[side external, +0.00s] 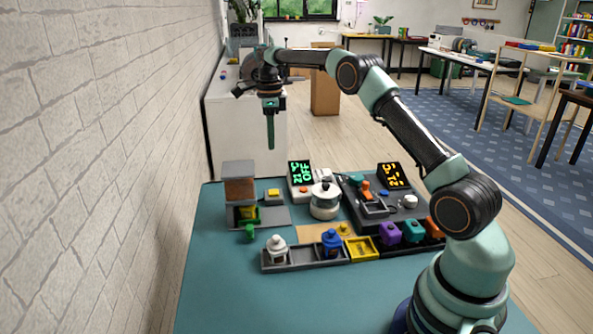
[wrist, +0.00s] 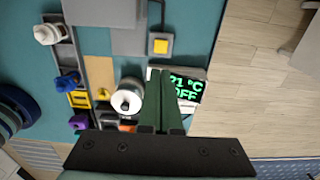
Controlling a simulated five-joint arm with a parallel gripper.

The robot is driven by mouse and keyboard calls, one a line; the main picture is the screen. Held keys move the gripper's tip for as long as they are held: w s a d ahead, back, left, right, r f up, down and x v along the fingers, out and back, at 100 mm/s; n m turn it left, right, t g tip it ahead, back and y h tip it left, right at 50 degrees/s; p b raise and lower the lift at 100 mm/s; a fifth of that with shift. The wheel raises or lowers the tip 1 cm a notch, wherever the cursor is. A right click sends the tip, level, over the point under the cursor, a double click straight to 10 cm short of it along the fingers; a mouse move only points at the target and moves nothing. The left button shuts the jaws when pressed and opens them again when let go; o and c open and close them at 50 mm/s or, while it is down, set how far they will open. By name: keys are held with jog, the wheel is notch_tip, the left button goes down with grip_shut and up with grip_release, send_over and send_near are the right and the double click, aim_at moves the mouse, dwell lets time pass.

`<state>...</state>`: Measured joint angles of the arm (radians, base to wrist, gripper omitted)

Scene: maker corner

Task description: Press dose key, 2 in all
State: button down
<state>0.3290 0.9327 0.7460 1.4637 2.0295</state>
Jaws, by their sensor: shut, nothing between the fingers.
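The key also shows in the wrist view (wrist: 160,46), uncovered, just beyond my fingertips in the picture. My gripper (side external: 271,147) is shut and empty, pointing down, well above the table and apart from the key. In the wrist view its green fingers (wrist: 166,73) lie together and cover part of the display unit. I cannot tell whether the key is pressed in.
A green-lit display (side external: 301,173) reads 21 °C OFF. A white lidded jar (side external: 323,203) stands close to the key. A grey station with an amber display (side external: 394,176) is at right. A tray (side external: 304,258) with bottles and coloured blocks lies in front. A brick wall borders the left.

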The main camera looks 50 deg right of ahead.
aim_at(274, 192)
notch_tip(274, 192, down, 14)
dwell(0.7)
jog(key=shift+s+f, duration=0.1)
jog(key=shift+f, duration=1)
notch_tip(274, 192, up, 15)
jog(key=shift+w, duration=0.3)
jog(key=shift+r, duration=0.15)
dwell(2.4)
